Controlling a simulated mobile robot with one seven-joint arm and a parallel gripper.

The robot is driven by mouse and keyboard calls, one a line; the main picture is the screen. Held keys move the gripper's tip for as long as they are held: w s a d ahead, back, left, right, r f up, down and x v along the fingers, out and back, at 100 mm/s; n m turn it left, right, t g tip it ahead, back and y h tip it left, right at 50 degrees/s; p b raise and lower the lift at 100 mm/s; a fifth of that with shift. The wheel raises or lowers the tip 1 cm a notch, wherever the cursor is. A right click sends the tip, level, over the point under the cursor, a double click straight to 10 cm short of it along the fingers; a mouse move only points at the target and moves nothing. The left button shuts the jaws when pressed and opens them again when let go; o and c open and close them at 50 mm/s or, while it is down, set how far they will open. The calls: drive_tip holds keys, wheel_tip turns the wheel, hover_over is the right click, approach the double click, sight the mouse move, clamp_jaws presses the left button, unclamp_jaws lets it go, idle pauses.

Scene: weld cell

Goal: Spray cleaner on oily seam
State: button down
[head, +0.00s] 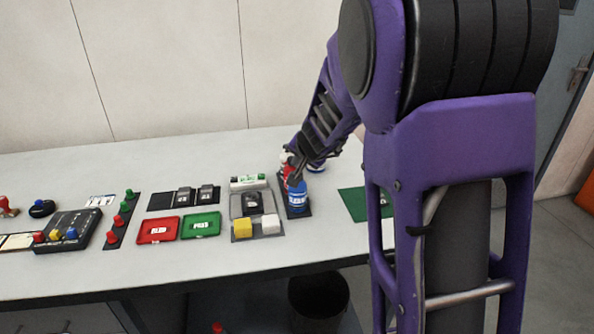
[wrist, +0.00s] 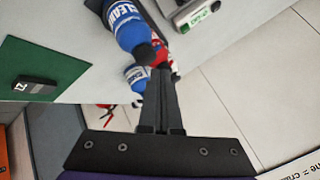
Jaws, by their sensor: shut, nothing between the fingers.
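A blue bottle (head: 297,196) with a white label stands upright on a dark mat on the bench. In the wrist view the bottle (wrist: 125,28) shows lettering that reads like "CLEAN" and a dark top. My gripper (head: 293,178) is just behind and above it, partly hidden by my arm. In the wrist view my gripper (wrist: 162,80) has its fingers together with nothing between them, close beside the bottle. A red and white container (wrist: 160,57) and a second blue container (wrist: 137,76) are near the fingertips. I cannot identify an oily seam in either view.
Left of the bottle is a grey tray (head: 268,229) with yellow and white blocks. Further left are a green tray (head: 201,225), a red tray (head: 158,230) and a control box (head: 68,231). A green mat (head: 350,204) lies to the right. A black bin (head: 318,299) stands below the bench.

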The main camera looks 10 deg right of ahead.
wheel_tip(320, 180, up, 6)
drive_tip(key=p, duration=0.5)
idle(0.6)
